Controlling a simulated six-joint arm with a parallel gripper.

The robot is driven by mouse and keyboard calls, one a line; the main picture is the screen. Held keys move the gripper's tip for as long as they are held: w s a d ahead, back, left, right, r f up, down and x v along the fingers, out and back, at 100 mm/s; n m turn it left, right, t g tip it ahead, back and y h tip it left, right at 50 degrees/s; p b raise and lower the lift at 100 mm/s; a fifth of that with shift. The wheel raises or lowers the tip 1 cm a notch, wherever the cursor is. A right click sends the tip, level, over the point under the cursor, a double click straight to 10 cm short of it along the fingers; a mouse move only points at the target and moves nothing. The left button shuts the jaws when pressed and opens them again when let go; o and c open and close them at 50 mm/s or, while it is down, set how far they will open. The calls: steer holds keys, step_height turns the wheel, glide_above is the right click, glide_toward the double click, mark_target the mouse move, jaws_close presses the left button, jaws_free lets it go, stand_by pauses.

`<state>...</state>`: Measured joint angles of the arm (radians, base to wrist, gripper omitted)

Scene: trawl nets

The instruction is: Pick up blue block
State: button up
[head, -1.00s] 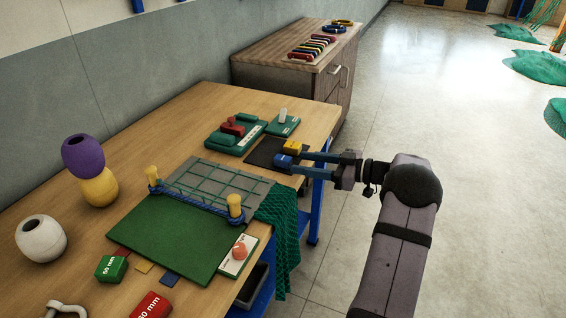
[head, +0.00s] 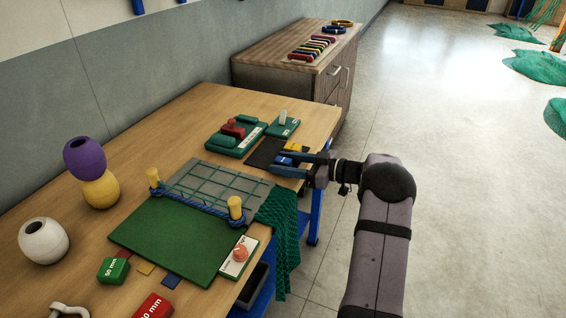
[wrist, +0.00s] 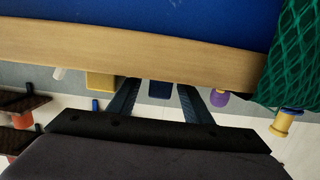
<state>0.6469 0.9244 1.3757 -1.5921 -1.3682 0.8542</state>
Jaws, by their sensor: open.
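My gripper (head: 279,162) reaches in from the right, low over the bench edge. Its fingers are open, one on each side of the blue block in the head view, and partly hide it. In the wrist view, the blue block (wrist: 160,88) shows between the two fingers (wrist: 158,87), with the yellow block (wrist: 101,82) to the left. I cannot tell whether the fingers touch the block.
A green net (head: 277,222) hangs over the bench's right edge. A grey board (head: 205,180) with netting and yellow posts stands close by. Open floor is to the right.

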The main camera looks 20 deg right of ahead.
mark_target(283, 160)
steer(key=shift+w+a, duration=0.15)
steer(key=shift+w, duration=0.05)
steer(key=c, duration=1.1)
steer(key=shift+c, duration=0.2)
steer(key=shift+r, duration=0.1)
step_height(283, 160, up, 10)
steer(key=shift+f, duration=0.1)
